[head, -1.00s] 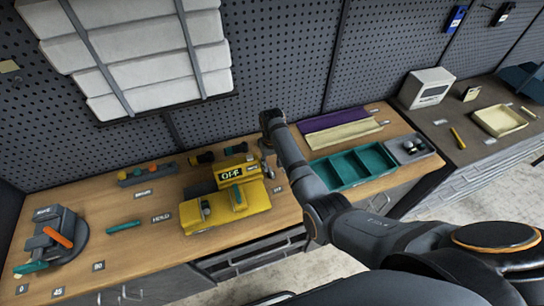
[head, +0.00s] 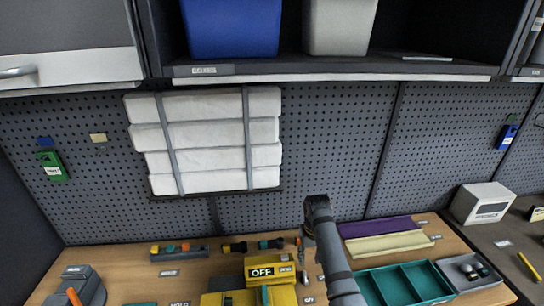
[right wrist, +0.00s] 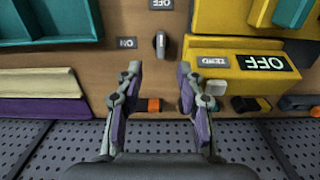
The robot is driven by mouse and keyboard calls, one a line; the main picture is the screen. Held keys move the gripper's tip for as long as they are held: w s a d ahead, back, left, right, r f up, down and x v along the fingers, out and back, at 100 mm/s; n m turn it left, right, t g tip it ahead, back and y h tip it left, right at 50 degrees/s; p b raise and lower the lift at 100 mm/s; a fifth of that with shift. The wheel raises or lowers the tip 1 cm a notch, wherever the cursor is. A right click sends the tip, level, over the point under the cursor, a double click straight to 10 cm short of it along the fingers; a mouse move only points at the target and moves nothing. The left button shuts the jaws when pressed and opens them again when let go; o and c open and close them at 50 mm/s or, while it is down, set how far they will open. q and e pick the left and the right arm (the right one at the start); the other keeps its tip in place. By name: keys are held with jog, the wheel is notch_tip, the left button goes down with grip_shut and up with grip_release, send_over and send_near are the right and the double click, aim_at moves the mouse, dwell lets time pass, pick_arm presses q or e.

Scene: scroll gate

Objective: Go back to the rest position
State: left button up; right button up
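My right arm reaches in from the lower right in the head view. My right gripper (head: 304,256) points down over the bench, partly hidden by its own arm, just right of the yellow machine (head: 284,264) with its OFF sign. In the right wrist view my right gripper (right wrist: 159,70) has its two fingers wide apart with nothing held between them. A small grey knob (right wrist: 160,43) lies beyond the fingertips, between the ON label and the yellow machine (right wrist: 228,52). An orange-ended tool (right wrist: 152,104) shows on the bench behind the finger gap. My left gripper is in neither view.
A teal tray (head: 365,287) and folded purple (head: 375,227) and cream (head: 385,244) cloths lie right of my right arm. White stacked packs (head: 205,135) hang on the pegboard. A shelf (head: 330,70) with blue and white bins is above.

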jog(key=s+d+f+t, duration=0.1)
jog(key=s+d+f, duration=0.2)
jog(key=s, duration=0.4)
jog(key=s+d+f+t, duration=0.1)
jog(key=s+d+f, duration=0.15)
jog(key=s, duration=0.35)
jog(key=s+d+r+t+h, duration=0.15)
jog(key=s+r, duration=0.45)
jog(key=s, duration=0.7)
notch_tip(320, 180, down, 33)
jog(key=s+d+g+b, duration=0.1)
jog(key=s+d+b, duration=0.1)
jog(key=b, duration=0.5)
jog(key=s+d+f+g+b, duration=0.1)
jog(key=s+f+b, duration=0.4)
jog(key=s+f, duration=1.3)
notch_tip(320, 180, down, 4)
jog(key=shift+s+d+f+y, duration=0.1)
jog(key=shift+s+d+y, duration=0.2)
jog(key=shift+y, duration=0.05)
